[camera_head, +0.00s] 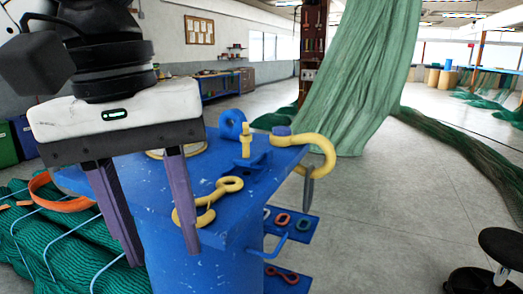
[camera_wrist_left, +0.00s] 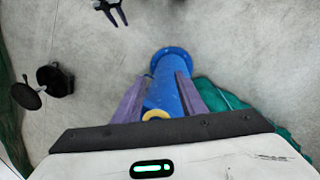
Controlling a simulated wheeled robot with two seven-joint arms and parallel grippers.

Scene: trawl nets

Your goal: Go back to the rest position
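My left gripper (camera_head: 162,252) hangs in the left of the head view, in front of the blue stand (camera_head: 275,170). Its two purple fingers point down and are apart, with nothing seen between them. In the left wrist view the fingers of my left gripper (camera_wrist_left: 160,85) also stand apart, with the blue column of the stand (camera_wrist_left: 168,70) beyond them. My right gripper (camera_wrist_left: 117,20) shows small at the top of the left wrist view, its purple fingers apart and empty. It is not in the head view.
A yellow hook (camera_head: 310,143) and a yellow chain piece (camera_head: 190,215) lie on the blue stand. A green net (camera_head: 365,70) hangs behind, and dark green netting (camera_head: 60,245) lies at the left. A black stool (camera_head: 503,246) stands at the right. Grey floor between is clear.

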